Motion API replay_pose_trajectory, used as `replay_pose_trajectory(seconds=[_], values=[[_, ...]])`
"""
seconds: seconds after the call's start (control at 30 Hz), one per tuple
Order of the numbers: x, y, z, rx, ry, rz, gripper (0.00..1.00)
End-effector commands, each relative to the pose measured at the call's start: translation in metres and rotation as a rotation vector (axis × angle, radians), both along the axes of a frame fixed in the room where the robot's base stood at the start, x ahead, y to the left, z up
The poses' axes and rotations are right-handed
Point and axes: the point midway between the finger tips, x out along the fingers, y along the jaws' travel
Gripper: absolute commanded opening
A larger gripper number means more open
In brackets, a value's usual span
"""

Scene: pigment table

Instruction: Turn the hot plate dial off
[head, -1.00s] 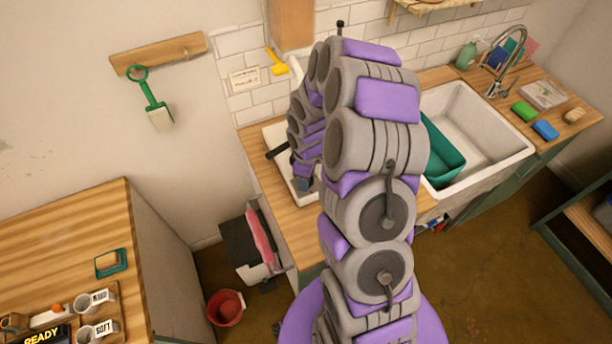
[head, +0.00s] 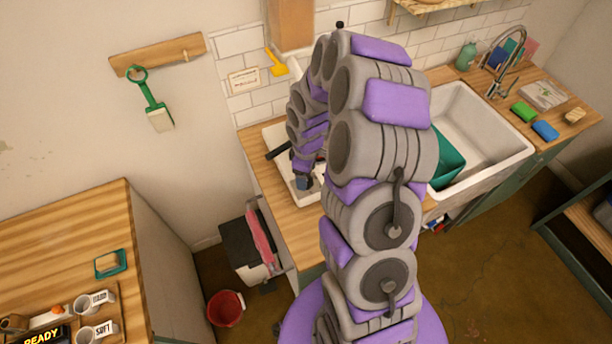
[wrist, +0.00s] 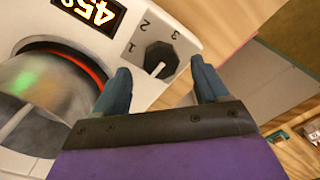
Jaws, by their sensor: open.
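The hot plate is a white unit on the counter; its pale edge (head: 271,131) shows in the head view, mostly behind my arm. In the wrist view its white top (wrist: 190,42) carries a dark round dial (wrist: 158,56) with 1, 2 and 3 printed around it. A small pale mark shows near the dial's lower side; I cannot tell the setting for sure. My gripper (wrist: 161,66) is open and empty, with its two blue fingers on either side of the dial in the picture. I cannot tell whether they touch it. In the head view my gripper (head: 303,182) is over the hot plate.
A metal pot (wrist: 45,95) stands on the hot plate inside a glowing red ring, close to my left finger. A display (wrist: 90,12) reads about 45 degrees. A black handle (head: 278,150) sticks out left. A sink (head: 485,135) with a green tub (head: 447,160) is on the right.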

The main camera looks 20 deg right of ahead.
Motion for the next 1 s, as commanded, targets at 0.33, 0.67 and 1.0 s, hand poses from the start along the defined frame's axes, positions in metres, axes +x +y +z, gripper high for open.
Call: replay_pose_trajectory(seconds=[0.33, 0.67, 1.0], values=[[0.003, -0.001, 0.078, -0.002, -0.006, 0.0, 0.73], [0.002, 0.0, 0.135, -0.002, -0.001, 0.002, 0.73], [0.002, -0.001, 0.149, -0.001, 0.001, 0.001, 0.73]])
